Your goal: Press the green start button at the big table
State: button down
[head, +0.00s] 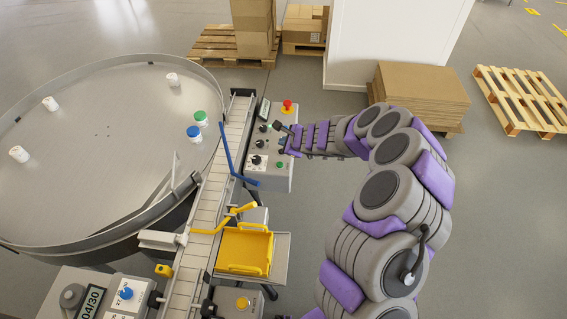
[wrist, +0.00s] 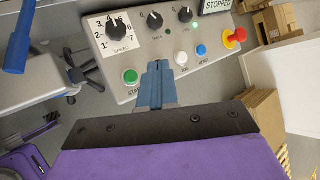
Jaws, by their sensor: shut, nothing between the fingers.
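The green start button (wrist: 130,76) sits on the lower left of a light grey control panel (wrist: 150,45) in the wrist view, with "STA" of its label readable. In the head view the green button (head: 280,165) shows on the panel (head: 271,177) beside the conveyor of the big round table (head: 100,100). My gripper (wrist: 157,68) is shut and empty. In the wrist view its blue-grey fingertips appear just right of the green button, over the panel's lower edge. In the head view my gripper (head: 284,140) is over the panel. I cannot tell whether it touches.
The panel also has a speed dial (wrist: 118,28), a white button (wrist: 181,58), a blue button (wrist: 201,50), a red emergency knob (wrist: 235,38) and a display reading STOPPED (wrist: 216,6). A blue guide arm (head: 228,152) and a yellow tray (head: 244,250) are nearby.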

aim_at(281, 165)
jog(key=a+f+b, duration=0.1)
jog(key=f+b, duration=0.1)
jog(key=f, duration=0.1)
jog(key=f+b, duration=0.2)
jog(key=f, duration=0.1)
jog(key=a+f+b, duration=0.1)
jog(key=f+b, duration=0.1)
jog(key=b, duration=0.1)
jog(key=shift+a+f, duration=0.35)
jog(key=shift+f, duration=0.05)
jog(key=shift+d+f, duration=0.1)
jog(key=shift+d, duration=0.85)
jog(key=shift+a, duration=0.75)
jog(key=shift+d, duration=0.6)
jog(key=shift+a, duration=0.15)
